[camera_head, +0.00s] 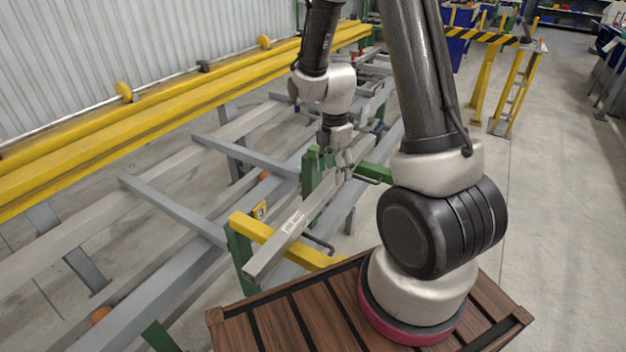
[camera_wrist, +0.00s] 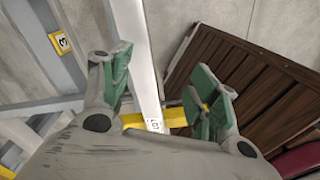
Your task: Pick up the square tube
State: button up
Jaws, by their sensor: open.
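The square tube (camera_head: 272,250) is a long grey bar with a white label. It lies across a yellow support arm (camera_head: 250,227) at its near end and runs back toward a green support (camera_head: 312,172). My gripper (camera_head: 343,168) is over the far part of the tube, with its fingers pointing down. In the wrist view the tube (camera_wrist: 139,50) passes between the green-padded fingertips of my gripper (camera_wrist: 160,88), which are open with a gap on each side. Whether the fingertips reach down beside the tube is hard to tell.
The grey runout frame (camera_head: 165,205) with cross bars fills the left, beside long yellow beams (camera_head: 130,110). A hooked rod (camera_head: 318,243) sticks out near the tube. A yellow number plate (camera_head: 260,209) sits on the frame. Open floor (camera_head: 560,200) lies to the right.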

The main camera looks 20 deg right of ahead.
aim_at(326, 185)
jog(key=shift+w+n, duration=0.8)
jog(key=shift+w+n+t, duration=0.3)
jog(key=shift+n, duration=0.3)
jog(key=shift+w+a+n, duration=0.1)
jog(key=shift+w+n, duration=0.05)
jog(key=shift+n, duration=0.65)
jog(key=shift+f, duration=0.15)
jog(key=shift+n, duration=0.3)
jog(key=f, duration=0.7)
jog(key=shift+a+f, duration=0.25)
jog(key=shift+a, duration=0.05)
jog(key=shift+c, duration=0.2)
jog(key=shift+w, duration=0.1)
grip_shut()
